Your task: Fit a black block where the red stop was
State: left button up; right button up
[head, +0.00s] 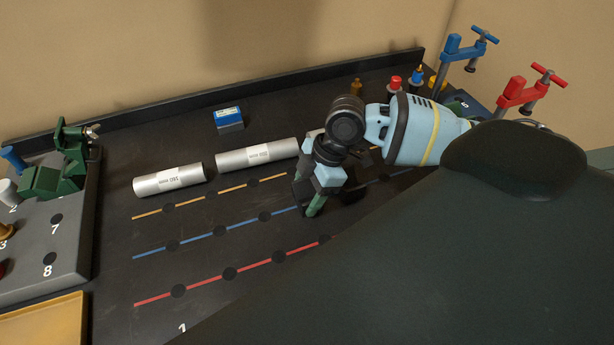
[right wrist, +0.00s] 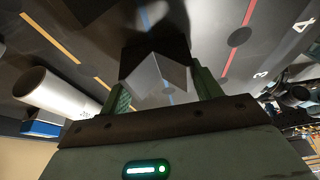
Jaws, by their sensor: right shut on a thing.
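My right gripper (head: 318,200) reaches in from the right over the dark board, its fingers pointing down at the blue line. It is shut on a black block (head: 301,188), which is partly hidden by the fingers in the head view. In the right wrist view the gripper (right wrist: 160,90) has its two green fingers either side of the black block (right wrist: 153,52), whose near end shows a pale grey V-shaped face. I cannot tell whether the block touches the board. A red-topped peg (head: 395,83) stands at the back. My left gripper is not in view.
The dark board (head: 110,240) carries yellow, blue and red lines with dark round spots. Two silver cylinders (head: 169,180) (head: 258,155) lie behind the yellow line. A blue box (head: 229,119), a green clamp (head: 60,165), and blue (head: 465,48) and red (head: 525,92) clamps stand around.

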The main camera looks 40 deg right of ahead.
jog(key=shift+f, duration=0.15)
jog(key=o, duration=1.4)
jog(key=v, duration=0.7)
jog(key=shift+r, duration=0.35)
jog(key=shift+d, duration=0.1)
